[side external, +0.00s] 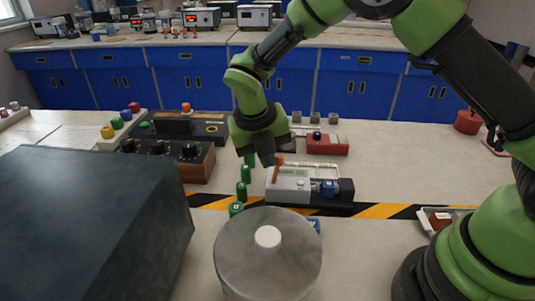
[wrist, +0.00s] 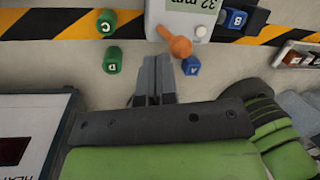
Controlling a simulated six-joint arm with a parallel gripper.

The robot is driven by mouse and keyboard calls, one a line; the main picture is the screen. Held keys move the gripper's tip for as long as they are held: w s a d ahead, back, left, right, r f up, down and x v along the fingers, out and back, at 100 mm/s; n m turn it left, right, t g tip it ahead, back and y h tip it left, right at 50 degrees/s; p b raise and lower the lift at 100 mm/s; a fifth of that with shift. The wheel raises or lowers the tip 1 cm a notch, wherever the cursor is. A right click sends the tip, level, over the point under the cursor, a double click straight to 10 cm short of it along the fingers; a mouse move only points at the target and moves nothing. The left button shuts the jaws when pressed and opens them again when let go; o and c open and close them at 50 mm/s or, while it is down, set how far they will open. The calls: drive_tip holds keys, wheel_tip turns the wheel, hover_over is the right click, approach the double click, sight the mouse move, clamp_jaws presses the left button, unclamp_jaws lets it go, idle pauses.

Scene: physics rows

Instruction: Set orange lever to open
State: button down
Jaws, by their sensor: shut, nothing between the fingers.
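The orange lever (side external: 278,168) stands up, slightly tilted, at the left end of a light grey device (side external: 288,184) with a display. In the wrist view the lever (wrist: 177,44) shows its rounded end, beside the device's display face (wrist: 195,7). My gripper (side external: 266,160) is shut and empty, pointing down just left of the lever in the side view. In the wrist view its closed fingers (wrist: 156,72) end close to the lever's round end, with a small gap seeming to lie between them. Whether they touch cannot be told.
Green cylinders C (wrist: 107,22) and D (wrist: 113,60) stand near the gripper. A blue block A (wrist: 191,66) lies near the lever. A large grey cylinder (side external: 268,260) and dark box (side external: 90,225) fill the foreground. A red block (side external: 328,144) stands behind the device. Right table is mostly clear.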

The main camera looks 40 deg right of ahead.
drive_tip(key=shift+d, duration=0.2)
drive_tip(key=shift+s+d, duration=0.8)
drive_tip(key=shift+s, duration=0.1)
drive_tip(key=shift+w+a, duration=0.1)
